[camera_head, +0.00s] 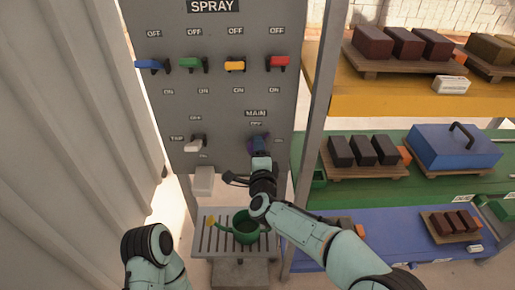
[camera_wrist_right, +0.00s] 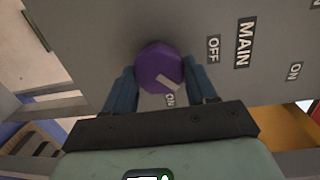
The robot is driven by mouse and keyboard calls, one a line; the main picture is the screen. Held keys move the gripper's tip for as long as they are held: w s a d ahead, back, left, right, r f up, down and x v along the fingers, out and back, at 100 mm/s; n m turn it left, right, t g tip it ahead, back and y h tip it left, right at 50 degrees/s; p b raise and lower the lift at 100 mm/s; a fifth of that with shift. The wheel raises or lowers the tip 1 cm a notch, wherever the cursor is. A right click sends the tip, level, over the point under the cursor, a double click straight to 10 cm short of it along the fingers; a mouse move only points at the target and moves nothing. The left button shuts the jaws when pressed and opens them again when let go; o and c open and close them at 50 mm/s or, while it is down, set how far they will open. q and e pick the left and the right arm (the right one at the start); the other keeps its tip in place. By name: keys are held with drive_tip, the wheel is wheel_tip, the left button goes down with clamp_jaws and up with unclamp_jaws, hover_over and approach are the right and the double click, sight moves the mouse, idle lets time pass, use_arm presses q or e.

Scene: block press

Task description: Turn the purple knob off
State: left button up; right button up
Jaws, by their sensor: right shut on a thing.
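The purple knob (camera_wrist_right: 158,66) is on the grey panel (camera_wrist_right: 100,40), under the MAIN label (camera_head: 256,113). In the head view the knob (camera_head: 257,141) is mostly hidden by my right gripper (camera_head: 259,152). In the right wrist view the blue fingers of this gripper (camera_wrist_right: 165,85) are on either side of the knob, shut on it. The knob has a pale pointer mark near its lower right edge, with an ON label (camera_wrist_right: 169,100) just below. An OFF label (camera_wrist_right: 213,50) is to the right. My left gripper is out of view.
Blue (camera_head: 149,65), green (camera_head: 190,64), yellow (camera_head: 235,65) and red (camera_head: 278,62) handles line the panel above. A white tap handle (camera_head: 194,144) is to the left. A green watering can (camera_head: 245,227) stands on a slatted rack below. Shelves with bricks and a blue case (camera_head: 455,150) are at right.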

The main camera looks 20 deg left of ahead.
use_arm(q)
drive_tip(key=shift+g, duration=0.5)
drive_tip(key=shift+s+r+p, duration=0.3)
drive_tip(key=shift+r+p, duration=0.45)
drive_tip(key=shift+p, duration=0.15)
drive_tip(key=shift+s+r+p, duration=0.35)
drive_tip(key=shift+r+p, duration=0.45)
drive_tip(key=shift+p, duration=0.05)
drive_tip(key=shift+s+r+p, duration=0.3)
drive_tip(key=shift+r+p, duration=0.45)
drive_tip(key=shift+p, duration=0.15)
use_arm(e)
drive_tip(key=shift+s+a+r+n+h, duration=0.1)
drive_tip(key=shift+n+h, duration=0.2)
drive_tip(key=shift+n, duration=1.8)
drive_tip(key=shift+a+n+h, duration=0.1)
drive_tip(key=shift+n+h, duration=0.2)
drive_tip(key=shift+n, duration=1.8)
drive_tip(key=o, duration=1.1)
drive_tip(key=shift+c, duration=0.2)
use_arm(q)
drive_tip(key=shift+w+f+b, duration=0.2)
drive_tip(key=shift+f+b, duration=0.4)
drive_tip(key=shift+b, duration=0.15)
use_arm(e)
drive_tip(key=v, duration=1.3)
drive_tip(key=shift+s, duration=0.2)
drive_tip(key=shift+d, duration=0.15)
